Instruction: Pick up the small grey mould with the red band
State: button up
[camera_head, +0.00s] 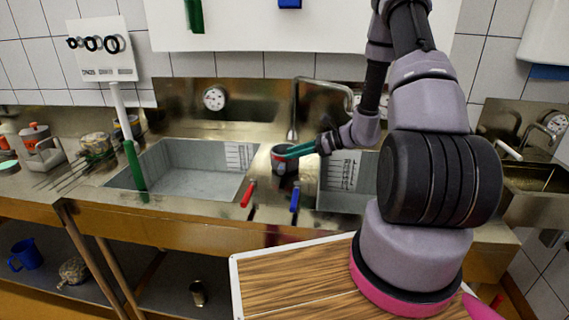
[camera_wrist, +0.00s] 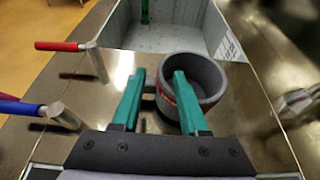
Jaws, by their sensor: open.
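The small grey mould with the red band (camera_wrist: 207,68) stands on the metal strip between two sinks. In the head view the mould (camera_head: 285,168) looks dark, partly behind my gripper (camera_head: 297,151). In the wrist view my gripper (camera_wrist: 159,75) is open, with two green fingers. The mould's left wall and red band show between the fingers. The right finger overlaps the mould's opening; I cannot tell whether its tip is inside or above it. The mould's lower right side is partly hidden by this finger.
A red-handled tap lever (camera_head: 249,194) and a blue-handled one (camera_head: 295,198) stand in front of the mould. The left sink (camera_head: 185,168) is empty except for a green-handled tool (camera_head: 134,170) at its edge. A tap (camera_head: 293,133) rises behind.

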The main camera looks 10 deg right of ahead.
jog(key=shift+x, duration=0.85)
grip_shut()
dwell(0.8)
